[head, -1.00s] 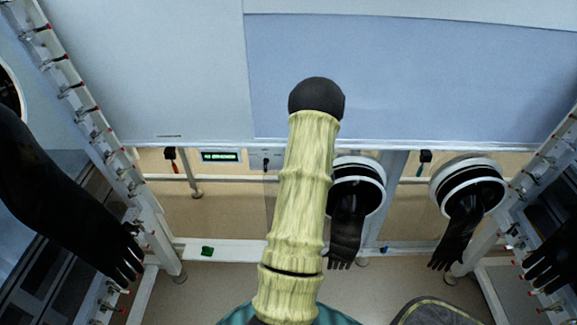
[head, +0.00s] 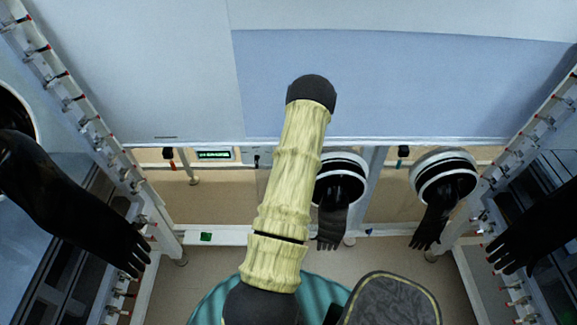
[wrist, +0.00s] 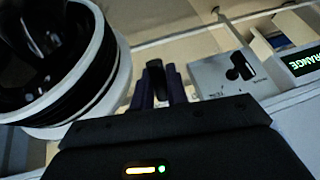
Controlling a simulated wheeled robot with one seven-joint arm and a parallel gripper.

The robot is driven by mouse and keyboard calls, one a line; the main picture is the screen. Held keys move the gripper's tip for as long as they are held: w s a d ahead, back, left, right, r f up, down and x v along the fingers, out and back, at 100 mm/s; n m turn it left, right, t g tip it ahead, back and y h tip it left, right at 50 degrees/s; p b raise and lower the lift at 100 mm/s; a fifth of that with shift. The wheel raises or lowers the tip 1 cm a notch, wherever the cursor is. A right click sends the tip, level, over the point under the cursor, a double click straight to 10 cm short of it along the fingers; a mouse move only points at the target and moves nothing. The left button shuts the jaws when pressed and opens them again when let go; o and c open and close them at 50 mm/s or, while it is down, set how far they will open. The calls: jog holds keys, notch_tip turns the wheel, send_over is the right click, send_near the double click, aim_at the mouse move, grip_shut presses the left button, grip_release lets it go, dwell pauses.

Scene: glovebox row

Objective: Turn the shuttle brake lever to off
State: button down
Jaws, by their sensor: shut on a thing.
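My gripper (wrist: 158,88) shows in the wrist view with its dark purple fingers closed on the two sides of a black upright handle (wrist: 155,68). The handle looks like the shuttle brake lever; its pivot and any on or off marks are hidden behind the fingers and my wrist. In the head view my yellow-sleeved arm covers the gripper and this handle. Beside the fingers in the wrist view is a pale grey plate (wrist: 212,74) with a small black knob (wrist: 240,67) and lettering too small to read. My gripper is apart from that knob.
A round white-rimmed glove port (head: 343,160) with a hanging black glove is close to my arm. Another port (head: 446,160) is further right. Black gloves reach in from both sides. White rails frame the aisle.

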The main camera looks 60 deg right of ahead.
dwell(0.4)
jog(key=c, duration=1.5)
grip_release()
jog(key=shift+o, duration=0.2)
jog(key=shift+r, duration=0.1)
jog(key=v, duration=1.7)
jog(key=shift+p, duration=0.45)
jog(key=shift+s+a+r, duration=0.1)
jog(key=shift+r, duration=0.05)
